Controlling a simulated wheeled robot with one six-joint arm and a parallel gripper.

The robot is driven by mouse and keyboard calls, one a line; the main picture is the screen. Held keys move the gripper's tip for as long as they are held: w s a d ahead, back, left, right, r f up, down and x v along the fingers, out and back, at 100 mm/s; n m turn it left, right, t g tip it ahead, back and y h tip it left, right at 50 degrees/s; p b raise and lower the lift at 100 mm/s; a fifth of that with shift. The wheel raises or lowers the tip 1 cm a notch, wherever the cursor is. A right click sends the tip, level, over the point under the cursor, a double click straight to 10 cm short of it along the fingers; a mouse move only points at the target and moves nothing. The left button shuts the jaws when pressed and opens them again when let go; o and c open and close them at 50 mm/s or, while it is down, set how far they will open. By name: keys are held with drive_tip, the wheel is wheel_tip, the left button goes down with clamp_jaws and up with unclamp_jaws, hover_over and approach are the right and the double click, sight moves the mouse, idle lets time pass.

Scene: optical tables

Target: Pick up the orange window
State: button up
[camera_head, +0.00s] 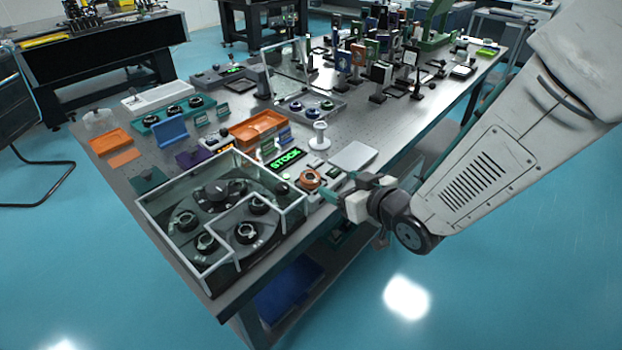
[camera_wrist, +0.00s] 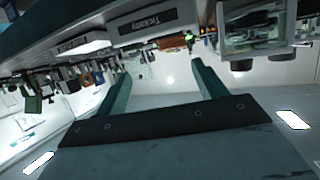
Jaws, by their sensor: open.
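I cannot tell for sure which thing is the orange window. A small orange-brown round piece (camera_head: 310,179) sits at the table's near right edge, close to my gripper (camera_head: 332,192). A flat orange sheet (camera_head: 125,158) lies at the table's left end. In the wrist view my gripper (camera_wrist: 160,75) has its two teal fingers wide apart with nothing between them. Beyond the fingertips, a small orange-brown thing (camera_wrist: 172,43) shows at the table edge, too small to tell what it is.
A clear-walled case (camera_head: 220,225) with dark round mounts stands at the near corner. A lit green STOCK sign (camera_head: 286,158), a white pedestal (camera_head: 319,138) and a light flat plate (camera_head: 353,156) stand close by. An orange tray (camera_head: 258,128) lies farther back. Floor on the right is clear.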

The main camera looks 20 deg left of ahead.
sight(310, 176)
drive_tip(key=shift+y, duration=0.5)
drive_tip(key=x, duration=0.3)
drive_tip(key=s+x, duration=0.1)
drive_tip(key=x, duration=0.1)
drive_tip(key=a+x, duration=0.1)
drive_tip(key=x, duration=0.2)
drive_tip(key=shift+s+a+f, duration=0.2)
drive_tip(key=shift+a+f, duration=0.05)
drive_tip(key=shift+f, duration=0.1)
drive_tip(key=c, duration=1.1)
drive_tip(key=shift+r, duration=0.1)
drive_tip(key=shift+c, duration=0.2)
